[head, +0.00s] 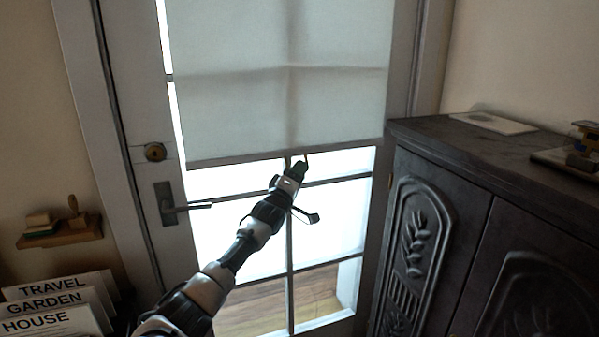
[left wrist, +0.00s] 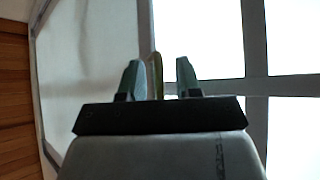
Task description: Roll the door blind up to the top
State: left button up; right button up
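The pale blind (head: 280,110) hangs over the upper part of the door's glass, its bottom bar level with a spot just above the door handle. In the left wrist view the blind (left wrist: 85,65) fills the left side, turned sideways. A small yellowish pull (left wrist: 156,75) at its bottom edge shows between my fingers; in the head view it is a thin dark loop (head: 306,158). My left gripper (head: 301,168) is at the bottom edge, near the middle. In the left wrist view its fingers (left wrist: 158,80) stand apart, one on each side of the pull. My right gripper is not in view.
The door (head: 135,95) is shut, with a lever handle (head: 180,204) on its left side. A dark carved cabinet (head: 440,225) stands close on the right. A small wooden shelf (head: 60,233) and several upright books (head: 50,305) are at the left.

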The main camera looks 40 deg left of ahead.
pick_arm(q)
jog(key=shift+w, duration=0.15)
grip_shut()
jog(key=shift+r, duration=0.15)
